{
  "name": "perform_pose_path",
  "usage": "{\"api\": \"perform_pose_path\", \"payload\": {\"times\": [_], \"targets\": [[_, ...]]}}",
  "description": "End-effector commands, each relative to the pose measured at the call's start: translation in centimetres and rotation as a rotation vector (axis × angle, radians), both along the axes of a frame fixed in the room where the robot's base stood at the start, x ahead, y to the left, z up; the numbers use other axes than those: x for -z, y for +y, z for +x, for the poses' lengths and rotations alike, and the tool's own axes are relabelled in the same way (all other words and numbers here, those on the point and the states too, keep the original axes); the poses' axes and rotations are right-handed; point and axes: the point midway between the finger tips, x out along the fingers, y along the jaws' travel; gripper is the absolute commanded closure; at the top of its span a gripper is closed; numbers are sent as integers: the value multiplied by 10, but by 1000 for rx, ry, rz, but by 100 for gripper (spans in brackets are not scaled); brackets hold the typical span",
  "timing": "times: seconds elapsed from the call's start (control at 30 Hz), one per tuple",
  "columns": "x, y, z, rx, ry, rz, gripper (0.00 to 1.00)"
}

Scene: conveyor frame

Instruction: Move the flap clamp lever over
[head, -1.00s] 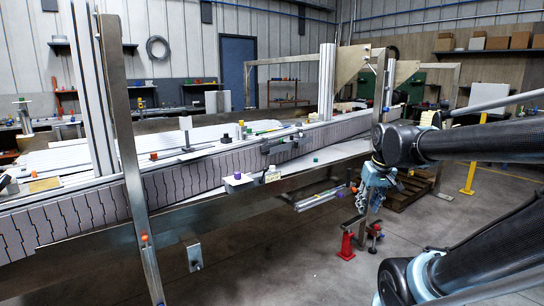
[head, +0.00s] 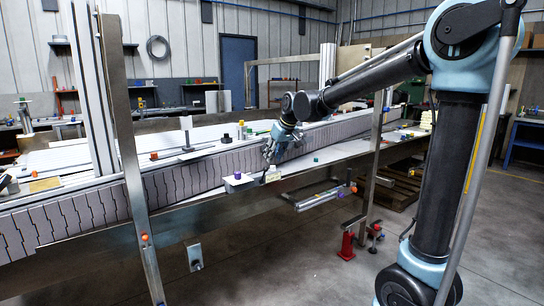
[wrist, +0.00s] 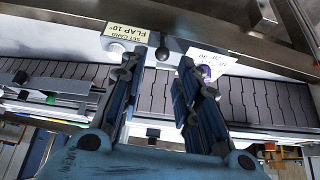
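My gripper (head: 271,153) is at the conveyor's near side rail, above the small yellowish card. In the wrist view my gripper (wrist: 158,66) is open, with its two fingers spread wide and nothing held. A dark lever with a rounded knob (wrist: 162,52), seemingly the flap clamp lever, shows between and just beyond the fingertips, apart from them. The set card (wrist: 127,32), reading "FLAP 10°" upside down, is beside it to the left.
A purple knob (wrist: 205,71) stands by a white marked scale plate (wrist: 212,58) close to the right finger. Another dark ball knob (wrist: 153,132) shows between the fingers, lower down. The conveyor's slatted belt (wrist: 60,70) runs behind. A steel post (head: 376,150) stands right of the gripper.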

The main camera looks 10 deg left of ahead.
Motion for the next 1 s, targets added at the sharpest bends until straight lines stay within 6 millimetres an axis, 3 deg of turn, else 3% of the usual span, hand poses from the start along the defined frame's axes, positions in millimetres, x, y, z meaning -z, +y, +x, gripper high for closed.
{"api": "perform_pose_path", "payload": {"times": [0.27, 0.83, 0.93, 1.0], "targets": [[12, 12, 6, -8, -3, 3, 70], [70, 39, 29, -7, -2, 2, 70], [68, 37, 28, -7, -2, 2, 93], [68, 37, 28, -7, -2, 2, 96]]}}
